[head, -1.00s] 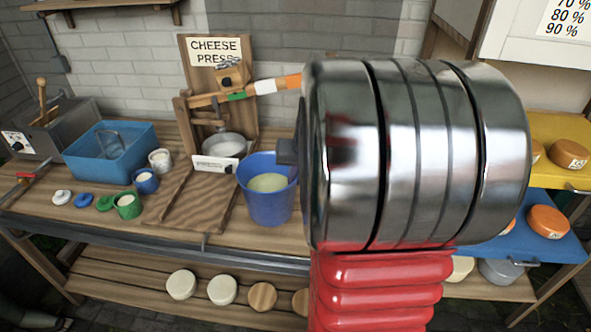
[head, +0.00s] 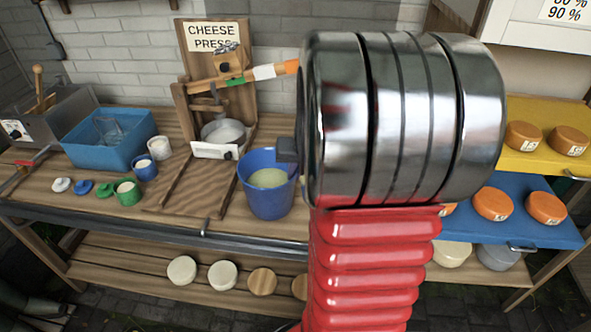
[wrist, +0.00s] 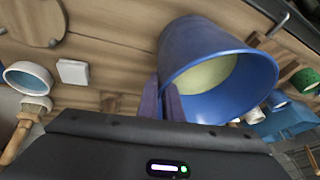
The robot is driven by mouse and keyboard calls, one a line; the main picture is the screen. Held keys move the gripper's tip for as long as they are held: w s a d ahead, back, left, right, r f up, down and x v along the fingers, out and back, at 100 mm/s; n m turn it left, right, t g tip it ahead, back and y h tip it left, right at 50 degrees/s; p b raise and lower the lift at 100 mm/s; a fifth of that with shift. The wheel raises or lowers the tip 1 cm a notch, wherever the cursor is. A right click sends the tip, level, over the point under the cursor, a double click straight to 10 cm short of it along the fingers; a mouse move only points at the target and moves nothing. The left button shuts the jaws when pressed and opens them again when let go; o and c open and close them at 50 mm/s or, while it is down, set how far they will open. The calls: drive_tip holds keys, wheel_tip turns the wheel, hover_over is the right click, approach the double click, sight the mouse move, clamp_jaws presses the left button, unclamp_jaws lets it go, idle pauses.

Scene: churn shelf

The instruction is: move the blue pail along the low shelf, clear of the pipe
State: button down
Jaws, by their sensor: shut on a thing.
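The blue pail (head: 256,201) is at the middle of the wooden bench top, right of the cheese press, with pale yellow-green contents showing inside. It looks upright; I cannot tell whether its base touches the bench. My gripper (head: 287,150) is shut on the pail's rim at its right side, mostly hidden behind my arm. In the wrist view the pail (wrist: 250,101) fills the upper middle, with my gripper's fingers (wrist: 162,101) at its wall. A low shelf (head: 120,262) runs beneath the bench. I cannot clearly pick out the pipe in the head view.
The cheese press (head: 215,150) stands close left of the pail. Farther left are a blue tub (head: 90,153), a green cup (head: 127,197) and a blue cup (head: 145,173). Several pale discs (head: 222,275) lie below. Orange cheeses (head: 493,204) sit on shelves right. My arm hides the bench beyond the pail.

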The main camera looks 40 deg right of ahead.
drive_tip(key=c, duration=2.3)
unclamp_jaws()
drive_tip(key=shift+f, duration=0.15)
drive_tip(key=o, duration=0.4)
drive_tip(key=v, duration=1.2)
drive_tip(key=shift+w, duration=0.1)
